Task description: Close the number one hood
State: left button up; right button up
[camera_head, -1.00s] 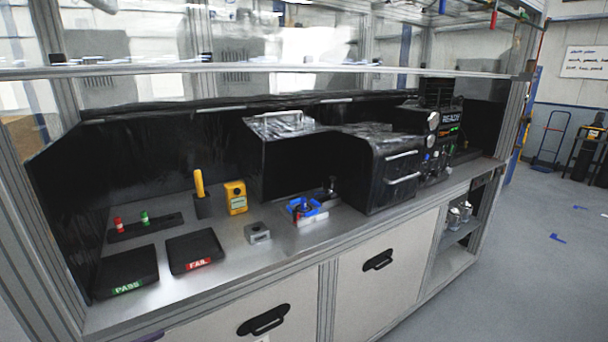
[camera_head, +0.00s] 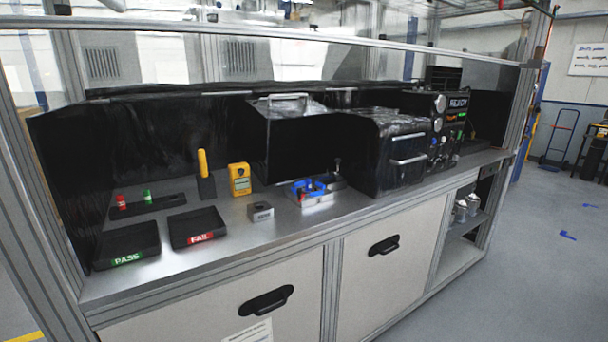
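Two black hoods stand on the bench. The left hood (camera_head: 305,142) is raised, with its silver handle (camera_head: 284,97) on top. A blue fixture (camera_head: 308,186) on a light metal block sits on the bench in front of and below it. The right hood (camera_head: 385,150) is down, with silver handles (camera_head: 408,161) on its front face. I cannot read a number on either hood. Neither of my grippers is in view.
On the bench's left are a PASS tray (camera_head: 128,244), a FAIL tray (camera_head: 197,226), a yellow device (camera_head: 240,179), a yellow-handled tool (camera_head: 204,170) and a small grey block (camera_head: 260,211). A READY panel (camera_head: 457,107) stands right. Open floor (camera_head: 540,260) lies to the right.

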aim_at(286, 138)
jog(key=i+l+u, duration=0.1)
jog(key=i+l, duration=0.45)
jog(key=i+l+u, duration=0.1)
jog(key=i+l, duration=0.9)
jog(key=l, duration=0.25)
jog(key=j+u, duration=0.05)
